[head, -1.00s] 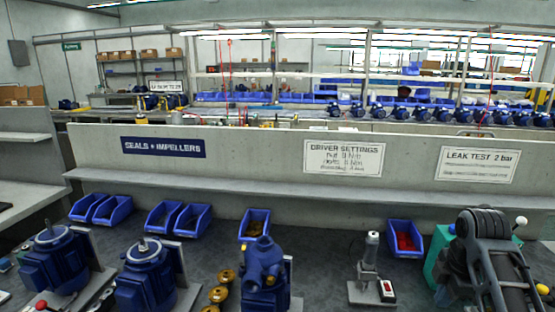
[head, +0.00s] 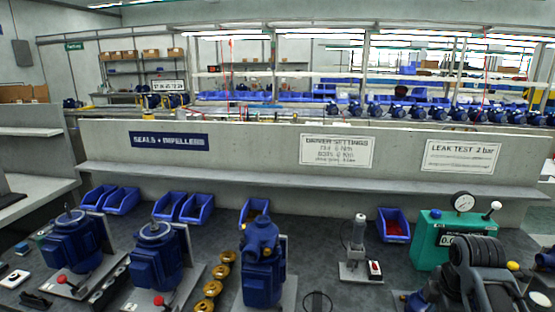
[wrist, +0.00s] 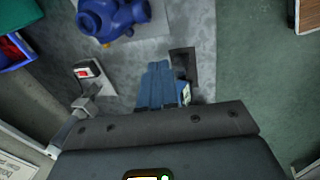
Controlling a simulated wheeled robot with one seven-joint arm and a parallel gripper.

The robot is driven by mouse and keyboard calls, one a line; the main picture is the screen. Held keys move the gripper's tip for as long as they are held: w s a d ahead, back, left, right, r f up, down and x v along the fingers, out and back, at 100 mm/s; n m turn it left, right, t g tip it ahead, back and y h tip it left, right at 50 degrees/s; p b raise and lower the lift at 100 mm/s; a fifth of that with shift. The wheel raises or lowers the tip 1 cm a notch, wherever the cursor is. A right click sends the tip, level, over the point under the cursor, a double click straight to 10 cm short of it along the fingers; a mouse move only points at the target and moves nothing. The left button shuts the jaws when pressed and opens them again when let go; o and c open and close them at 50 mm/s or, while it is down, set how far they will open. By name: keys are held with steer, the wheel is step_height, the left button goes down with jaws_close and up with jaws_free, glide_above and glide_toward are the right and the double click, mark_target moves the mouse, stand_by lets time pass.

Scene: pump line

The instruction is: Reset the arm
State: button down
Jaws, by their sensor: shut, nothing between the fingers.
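My gripper (wrist: 160,85) shows in the wrist view as two blue fingers lying together in front of its dark body. It is shut and empty, above the grey bench top. In the head view a dark part of my arm (head: 480,270) is at the lower right, in front of the green leak tester (head: 440,238); my fingers cannot be made out there. In the wrist view the driver stand (wrist: 88,72) with its red switch is left of the fingers, and a blue pump (wrist: 112,14) is beyond them.
The bench holds blue motors (head: 70,240), a second motor (head: 155,258), a pump (head: 262,262), brass impellers (head: 213,288) and the driver (head: 358,235). A bin of red parts (head: 393,226) stands behind. A low wall with a shelf (head: 300,185) closes the back.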

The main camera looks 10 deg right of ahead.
steer(key=s+a+f+m+t, duration=0.5)
steer(key=s+a+f, duration=0.6)
steer(key=s+a, duration=0.25)
steer(key=s+a+r+m+t, duration=0.1)
steer(key=s+a+r+m, duration=0.1)
steer(key=s, duration=0.5)
steer(key=s+a+r+m+t, duration=0.2)
steer(key=s, duration=0.5)
steer(key=s+r+m+t, duration=0.2)
steer(key=s+r, duration=0.5)
steer(key=r, duration=0.2)
steer(key=s+a+r+m+t, duration=0.1)
steer(key=s+r+m+t, duration=0.1)
steer(key=s+r, duration=0.5)
step_height(320, 180, up, 3)
steer(key=shift+a+f+m+y, duration=0.2)
steer(key=shift+m+y, duration=0.1)
steer(key=shift+m, duration=0.2)
